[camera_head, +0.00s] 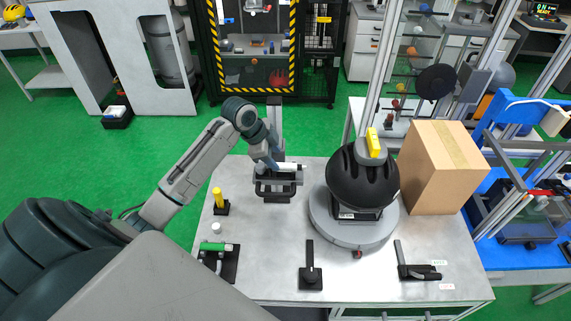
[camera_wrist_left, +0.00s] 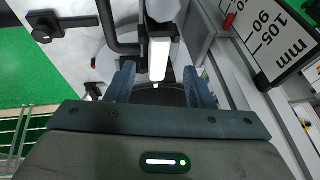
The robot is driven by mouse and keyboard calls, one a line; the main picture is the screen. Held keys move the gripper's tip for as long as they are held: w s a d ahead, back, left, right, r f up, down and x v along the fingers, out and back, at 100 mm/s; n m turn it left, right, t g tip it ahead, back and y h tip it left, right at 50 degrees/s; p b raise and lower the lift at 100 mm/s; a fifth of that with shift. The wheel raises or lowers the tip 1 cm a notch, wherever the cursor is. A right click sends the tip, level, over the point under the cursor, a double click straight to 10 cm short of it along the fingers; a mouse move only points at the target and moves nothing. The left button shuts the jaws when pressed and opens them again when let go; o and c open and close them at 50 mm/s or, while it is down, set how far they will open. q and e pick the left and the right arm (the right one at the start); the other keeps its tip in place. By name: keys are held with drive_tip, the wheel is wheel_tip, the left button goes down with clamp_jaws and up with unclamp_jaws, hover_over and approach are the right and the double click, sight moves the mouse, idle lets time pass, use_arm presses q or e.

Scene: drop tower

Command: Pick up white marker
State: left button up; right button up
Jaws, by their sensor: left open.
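The white marker (camera_head: 290,166) lies across the top of a black holder with a handle (camera_head: 274,190), at the back left of the metal table. In the left wrist view the white marker (camera_wrist_left: 158,62) points toward the gripper, with its near end in the gap between the two blue fingers. My left gripper (camera_head: 268,164) is at the marker and hides part of it in the head view. In the left wrist view my left gripper (camera_wrist_left: 160,84) is open, with a finger on each side of the marker. I cannot tell whether either finger touches it. My right gripper is not in view.
A black domed device (camera_head: 362,180) on a round grey base stands right of the holder, with a cardboard box (camera_head: 438,170) beyond it. A yellow-topped item (camera_head: 219,200) and a green cylinder (camera_head: 216,246) are at the left. The table's front middle is partly clear.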

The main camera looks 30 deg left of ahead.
sight(284, 167)
use_arm(q)
drive_tip(key=p+x, duration=0.1)
drive_tip(key=x, duration=0.2)
drive_tip(key=shift+s+f+p, duration=0.15)
drive_tip(key=shift+f+p, duration=0.1)
drive_tip(key=shift+p, duration=0.15)
drive_tip(key=shift+f, duration=0.4)
drive_tip(key=c, duration=0.9)
drive_tip(key=shift+c, duration=0.2)
drive_tip(key=shift+r, duration=0.1)
